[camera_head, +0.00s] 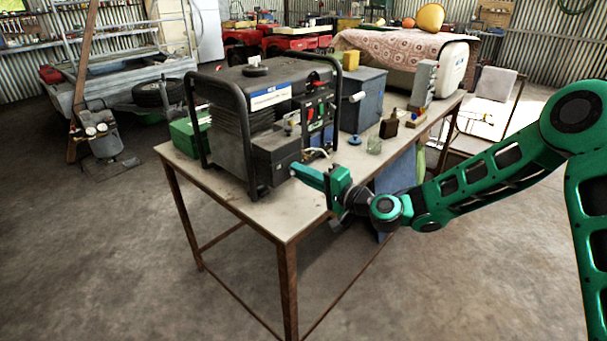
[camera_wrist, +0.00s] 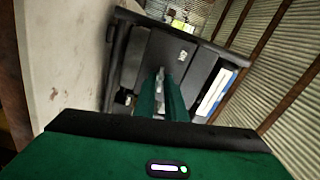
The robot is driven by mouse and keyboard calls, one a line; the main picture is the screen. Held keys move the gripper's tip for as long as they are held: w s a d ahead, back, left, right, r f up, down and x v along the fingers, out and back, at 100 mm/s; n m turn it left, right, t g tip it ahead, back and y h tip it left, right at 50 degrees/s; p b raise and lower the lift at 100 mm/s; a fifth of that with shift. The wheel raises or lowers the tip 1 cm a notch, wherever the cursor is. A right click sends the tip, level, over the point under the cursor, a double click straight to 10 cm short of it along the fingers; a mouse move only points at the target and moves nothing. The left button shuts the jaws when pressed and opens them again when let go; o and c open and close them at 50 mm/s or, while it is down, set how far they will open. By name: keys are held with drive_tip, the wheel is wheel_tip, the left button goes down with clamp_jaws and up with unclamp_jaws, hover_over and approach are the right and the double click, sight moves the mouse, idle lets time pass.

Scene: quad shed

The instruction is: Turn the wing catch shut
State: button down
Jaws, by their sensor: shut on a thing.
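The generator (camera_head: 262,115) stands on the workbench, with a dark box (camera_head: 274,158) on its near side. My gripper (camera_head: 298,172) reaches in from the right, its fingertips at the lower part of that box. In the wrist view the gripper (camera_wrist: 161,88) points at the dark box face (camera_wrist: 165,50), its fingers close together on a small pale grey piece, the wing catch (camera_wrist: 160,77). The fingers hide most of it, so its exact angle cannot be told. Another small light fitting (camera_wrist: 183,55) shows on the box face beyond the fingers.
The generator's tubular frame (camera_head: 194,120) rises around it. The workbench (camera_head: 290,212) is clear in front. A glass jar (camera_head: 374,145), a dark bottle (camera_head: 389,125) and a blue-grey case (camera_head: 362,100) stand to the right. A green box (camera_head: 185,136) is at the left.

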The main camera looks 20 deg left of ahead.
drive_tip(key=shift+w+d+f+m, duration=0.2)
drive_tip(key=shift+w+m, duration=0.1)
drive_tip(key=shift+m, duration=0.8)
drive_tip(key=c, duration=1.9)
unclamp_jaws()
drive_tip(key=shift+o, duration=0.2)
drive_tip(key=shift+s, duration=0.1)
drive_tip(key=v, duration=1)
drive_tip(key=shift+d, duration=0.3)
drive_tip(key=shift+s, duration=0.1)
